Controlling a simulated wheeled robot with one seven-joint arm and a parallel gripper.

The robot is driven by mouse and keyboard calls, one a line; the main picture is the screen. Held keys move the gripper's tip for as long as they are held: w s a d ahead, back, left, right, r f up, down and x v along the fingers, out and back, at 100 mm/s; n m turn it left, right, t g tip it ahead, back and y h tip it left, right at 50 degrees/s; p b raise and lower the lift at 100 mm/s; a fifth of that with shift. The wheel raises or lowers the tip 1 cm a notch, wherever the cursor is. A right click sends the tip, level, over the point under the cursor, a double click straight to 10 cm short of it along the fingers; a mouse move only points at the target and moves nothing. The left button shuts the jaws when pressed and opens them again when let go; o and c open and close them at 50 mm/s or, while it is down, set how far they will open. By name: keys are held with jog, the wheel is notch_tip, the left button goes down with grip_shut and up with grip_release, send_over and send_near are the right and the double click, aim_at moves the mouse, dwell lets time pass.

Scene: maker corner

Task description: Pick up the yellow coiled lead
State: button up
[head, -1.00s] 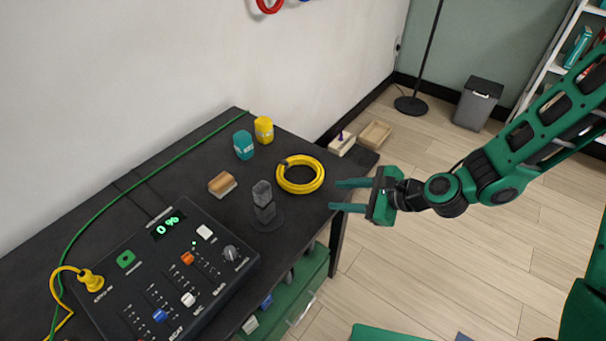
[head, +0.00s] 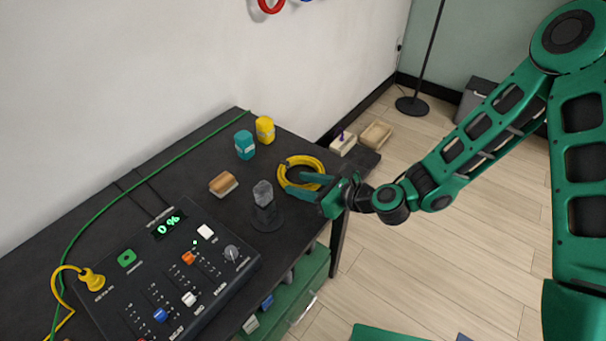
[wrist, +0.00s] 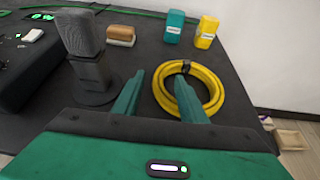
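The yellow coiled lead (head: 287,164) lies flat on the black worktop as a ring with a dark tie on it; in the wrist view the lead (wrist: 216,93) is just ahead of and to the right between my fingers. My gripper (head: 298,184) is open and empty, reaching in from the right over the lead's near side. In the wrist view my gripper (wrist: 160,92) has its right finger overlapping the coil and its left finger left of it. Whether the fingers touch the lead cannot be told.
A microphone-like grey block on a round stand (head: 265,205) is close left of my gripper. A teal bottle (head: 244,146), a yellow bottle (head: 265,130) and a wooden-backed brush (head: 222,184) stand nearby. A control panel (head: 205,265) fills the left front. Wooden trays (head: 376,135) lie beyond the worktop.

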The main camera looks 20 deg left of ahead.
aim_at(291, 184)
jog(key=shift+f+x, duration=0.2)
jog(key=shift+x, duration=0.9)
jog(key=shift+f+x, duration=0.2)
jog(key=shift+x, duration=0.9)
jog(key=shift+s+d, duration=0.1)
jog(key=shift+d, duration=0.05)
grip_shut()
notch_tip(291, 184, up, 10)
